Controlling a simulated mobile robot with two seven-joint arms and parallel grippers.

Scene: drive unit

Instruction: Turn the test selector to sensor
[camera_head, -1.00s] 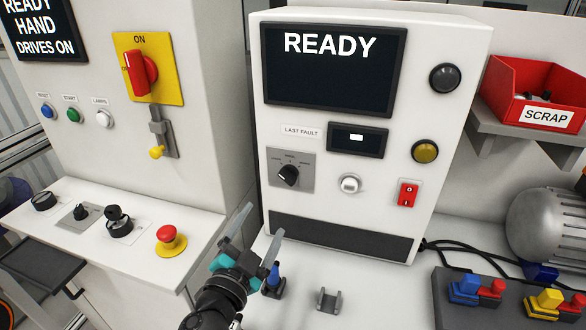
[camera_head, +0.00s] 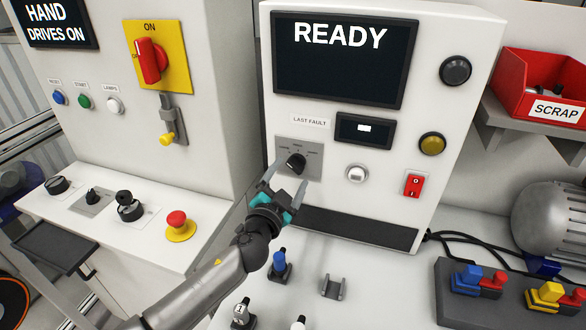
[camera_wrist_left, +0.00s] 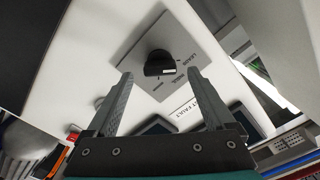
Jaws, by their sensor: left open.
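The test selector is a black knob (camera_head: 296,163) on a grey plate (camera_head: 312,172) on the white tester's front, below the LAST FAULT label. My left gripper (camera_head: 291,174) is open and empty just in front of it, its fingers pointing up at the knob. In the left wrist view the knob (camera_wrist_left: 160,64) lies ahead of the gap between the two finger tips (camera_wrist_left: 160,76), apart from both. A white mark shows on the knob's lower right edge there. My right gripper is not in view.
The READY screen (camera_head: 345,58) is above.

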